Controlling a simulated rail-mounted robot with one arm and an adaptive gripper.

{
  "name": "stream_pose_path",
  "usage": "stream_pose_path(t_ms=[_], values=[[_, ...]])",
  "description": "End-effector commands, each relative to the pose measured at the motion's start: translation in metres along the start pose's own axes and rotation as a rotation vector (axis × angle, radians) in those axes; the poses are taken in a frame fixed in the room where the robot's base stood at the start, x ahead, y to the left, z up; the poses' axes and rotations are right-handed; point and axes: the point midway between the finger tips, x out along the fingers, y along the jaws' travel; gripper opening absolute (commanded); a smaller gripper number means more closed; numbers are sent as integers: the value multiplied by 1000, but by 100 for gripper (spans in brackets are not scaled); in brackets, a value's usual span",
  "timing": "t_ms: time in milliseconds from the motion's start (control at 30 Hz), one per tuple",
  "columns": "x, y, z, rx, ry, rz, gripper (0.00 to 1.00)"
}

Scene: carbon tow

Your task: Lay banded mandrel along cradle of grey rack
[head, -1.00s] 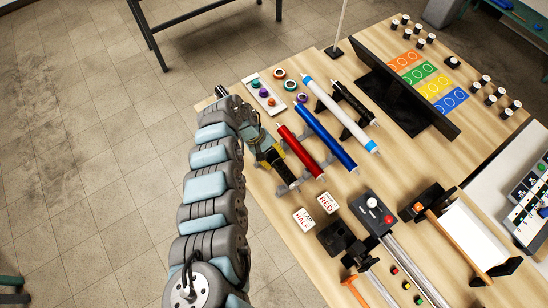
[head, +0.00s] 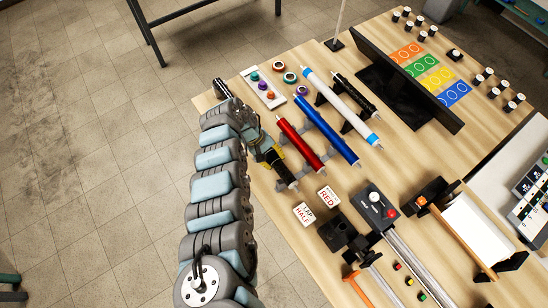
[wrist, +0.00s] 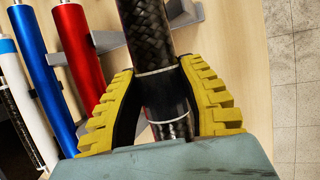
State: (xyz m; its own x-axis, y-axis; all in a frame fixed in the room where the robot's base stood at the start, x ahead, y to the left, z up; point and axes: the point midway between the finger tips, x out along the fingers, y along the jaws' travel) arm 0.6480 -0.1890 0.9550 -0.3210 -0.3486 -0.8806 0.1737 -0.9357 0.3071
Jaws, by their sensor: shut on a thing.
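The banded mandrel (head: 283,172) is a dark woven carbon tube with thin pale rings. My gripper (head: 264,154) is shut on it; in the wrist view my yellow fingers (wrist: 166,98) close on both sides of its black section. The mandrel (wrist: 149,35) runs roughly parallel to the red tube (wrist: 78,50), on its outer side. The grey rack (wrist: 104,40) carries the red tube and the blue tube (wrist: 40,70). A grey cradle arm of it shows beside the mandrel; whether the mandrel touches it I cannot tell.
A white tube (head: 340,105) and a black tube (head: 355,96) lie on a dark rack farther right. Two signs, HALF LAP (head: 305,214) and RED (head: 328,197), stand in front. Machines occupy the front right.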

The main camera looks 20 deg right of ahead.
Motion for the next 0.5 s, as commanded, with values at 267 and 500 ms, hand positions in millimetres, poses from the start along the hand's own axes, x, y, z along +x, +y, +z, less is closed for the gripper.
stream_pose_path(t_ms=[267, 500], values=[[12, -3, -4, 2, -1, 0, 0], [11, -3, -4, 1, -1, 0, 0]])
